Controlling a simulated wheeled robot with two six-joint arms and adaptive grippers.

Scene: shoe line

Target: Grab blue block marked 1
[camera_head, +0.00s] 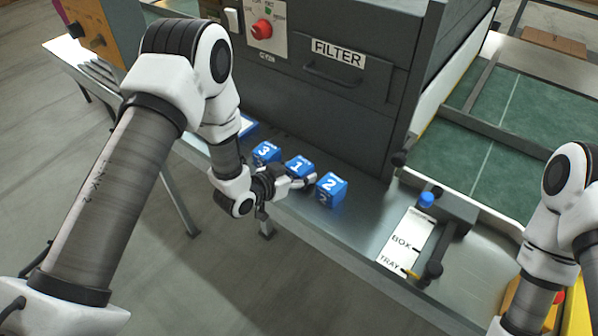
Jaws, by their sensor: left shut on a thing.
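Three blue blocks with white numbers sit in a row on the grey metal ledge. The block marked 1 (299,165) is in the middle. The block marked 3 (265,152) is to its left and the block marked 2 (331,188) to its right. My left gripper (299,181) is at the block marked 1, shut on its near lower side, and hides part of it. The block looks upright and at ledge level. My right arm shows at the right edge, but its gripper is out of view.
A dark machine with a FILTER drawer (338,53) and a red knob (262,29) stands behind the blocks. A green conveyor (485,140) lies beyond.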

